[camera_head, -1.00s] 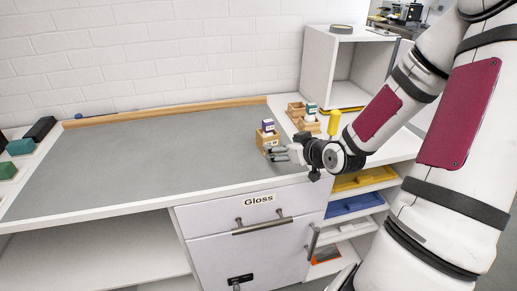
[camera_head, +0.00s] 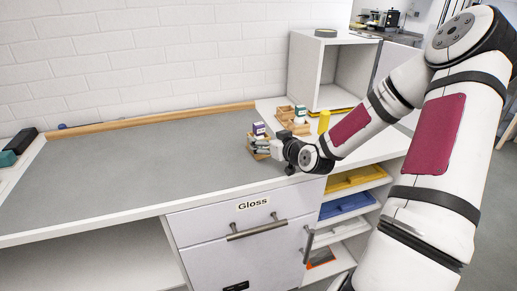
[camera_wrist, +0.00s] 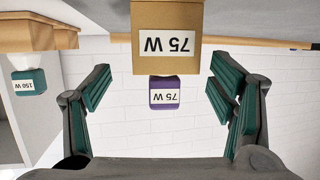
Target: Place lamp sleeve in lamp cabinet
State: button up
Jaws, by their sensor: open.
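A purple-labelled 75 W lamp sleeve (camera_head: 259,128) sits in a small wooden holder (camera_head: 251,152) on the counter. In the wrist view, which is upside down, the sleeve (camera_wrist: 164,94) and the holder (camera_wrist: 167,15) both carry 75 W labels. My gripper (camera_head: 260,147) is open at the holder, its fingers (camera_wrist: 160,82) spread left and right of the sleeve with gaps on both sides. Its fingers partly hide the holder in the head view. A white open-fronted cabinet (camera_head: 303,70) stands at the back right; I cannot tell if it is the lamp cabinet.
A green 150 W sleeve (camera_wrist: 29,83) sits by other wooden holders (camera_head: 285,113), near a yellow object (camera_head: 324,122). The grey counter top (camera_head: 140,165) is mostly clear at left. Below are a Gloss drawer (camera_head: 210,222) and shelves with yellow and blue trays.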

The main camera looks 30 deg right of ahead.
aim_at(262, 138)
jog(key=x, duration=0.4)
jog(key=shift+w+a, duration=0.2)
jog(key=shift+w, duration=0.15)
jog(key=c, duration=1.5)
